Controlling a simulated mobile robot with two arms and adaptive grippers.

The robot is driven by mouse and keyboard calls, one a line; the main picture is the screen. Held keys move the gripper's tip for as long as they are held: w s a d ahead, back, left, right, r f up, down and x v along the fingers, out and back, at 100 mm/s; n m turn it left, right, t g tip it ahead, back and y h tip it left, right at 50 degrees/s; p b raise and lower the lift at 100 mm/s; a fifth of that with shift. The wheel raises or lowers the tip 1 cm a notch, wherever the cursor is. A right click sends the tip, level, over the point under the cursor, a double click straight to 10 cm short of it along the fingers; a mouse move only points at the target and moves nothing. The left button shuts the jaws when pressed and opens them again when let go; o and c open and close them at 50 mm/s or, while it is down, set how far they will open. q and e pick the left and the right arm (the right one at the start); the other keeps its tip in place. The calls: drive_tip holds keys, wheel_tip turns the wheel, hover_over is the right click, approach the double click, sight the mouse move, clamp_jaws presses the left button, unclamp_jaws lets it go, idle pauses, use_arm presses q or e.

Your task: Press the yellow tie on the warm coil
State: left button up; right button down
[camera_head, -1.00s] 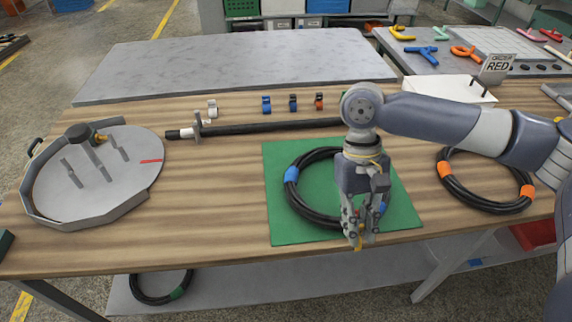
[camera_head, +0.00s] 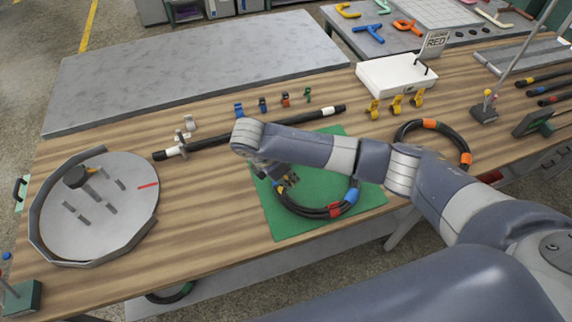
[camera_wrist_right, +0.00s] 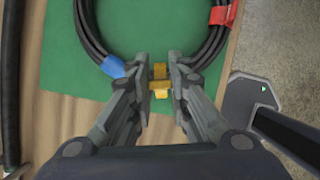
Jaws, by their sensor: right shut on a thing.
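A black coil with a blue band and a red band lies on a green mat (camera_head: 280,222); the coil (camera_head: 300,210) also shows in the wrist view (camera_wrist_right: 90,35). My right gripper (camera_head: 285,184) is at the left side of this coil, seen from the head. In the wrist view its fingers are closed on the yellow tie (camera_wrist_right: 160,82), over the coil's near arc. The fingers hide that arc, and I cannot tell whether the tie touches the hose. A second black coil (camera_head: 405,133) with orange bands lies farther right. My left gripper is out of view.
Three yellow clips (camera_head: 397,104) stand near a white box (camera_head: 396,75) with a "RED" sign. A straight black hose (camera_head: 245,132) lies behind the mat, with small coloured clips beyond it. A round grey tray (camera_head: 100,210) is at left. Bare wood separates tray and mat.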

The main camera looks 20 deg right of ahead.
drive_tip(key=shift+n, duration=0.3)
drive_tip(key=shift+r, duration=0.1)
drive_tip(key=shift+r+p, duration=0.1)
drive_tip(key=shift+p, duration=0.6)
drive_tip(key=shift+f+b, duration=0.3)
drive_tip(key=shift+f, duration=1.4)
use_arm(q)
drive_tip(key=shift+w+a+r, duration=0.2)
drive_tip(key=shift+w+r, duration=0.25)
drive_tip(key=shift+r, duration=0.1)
use_arm(e)
drive_tip(key=shift+f, duration=0.3)
drive_tip(key=shift+w+f, duration=0.1)
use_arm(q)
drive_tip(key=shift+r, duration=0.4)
